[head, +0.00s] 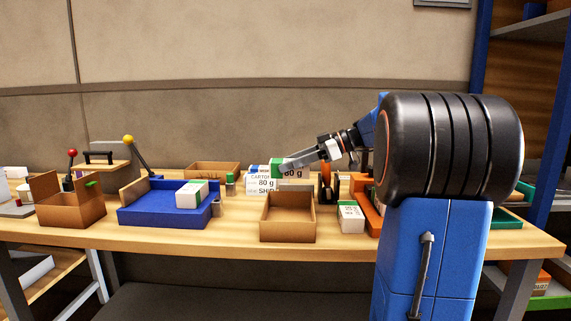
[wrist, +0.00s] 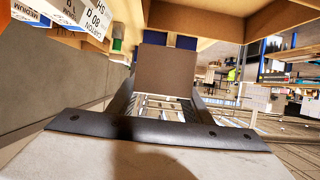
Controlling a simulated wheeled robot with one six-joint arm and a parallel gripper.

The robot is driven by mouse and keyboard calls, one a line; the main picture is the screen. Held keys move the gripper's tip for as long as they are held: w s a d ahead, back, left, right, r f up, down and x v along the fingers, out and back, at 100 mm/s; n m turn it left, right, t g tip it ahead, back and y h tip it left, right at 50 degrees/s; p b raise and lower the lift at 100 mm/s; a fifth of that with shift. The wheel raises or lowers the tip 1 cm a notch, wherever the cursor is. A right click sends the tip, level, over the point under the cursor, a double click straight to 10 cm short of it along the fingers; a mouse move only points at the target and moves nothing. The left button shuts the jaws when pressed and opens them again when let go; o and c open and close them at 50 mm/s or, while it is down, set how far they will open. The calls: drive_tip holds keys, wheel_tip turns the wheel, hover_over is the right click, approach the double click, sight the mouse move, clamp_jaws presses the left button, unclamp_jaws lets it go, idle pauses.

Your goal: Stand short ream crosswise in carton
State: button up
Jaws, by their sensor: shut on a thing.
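My gripper (head: 282,169) is in the air above the back middle of the table, shut on a white ream with a green end (head: 277,165), which I take as the short ream. In the wrist view, my gripper (wrist: 160,100) has a plain brownish face of the held thing (wrist: 166,70) between its fingers; no label shows there. The open brown carton (head: 288,229) stands at the table's front middle, in front of and below the gripper. Its inside looks empty from here, though its floor is partly hidden.
Labelled reams (head: 261,184) stand behind the carton. A white and green ream (head: 192,194) lies on the blue tray (head: 160,216). Another ream (head: 351,217) stands right of the carton. More brown cartons are at left (head: 70,212) and back (head: 213,169).

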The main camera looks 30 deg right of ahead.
drive_tip(key=shift+f, duration=3.7)
drive_tip(key=o, duration=1.3)
drive_tip(key=shift+d, duration=0.1)
drive_tip(key=v, duration=1.7)
drive_tip(key=shift+s+d, duration=0.15)
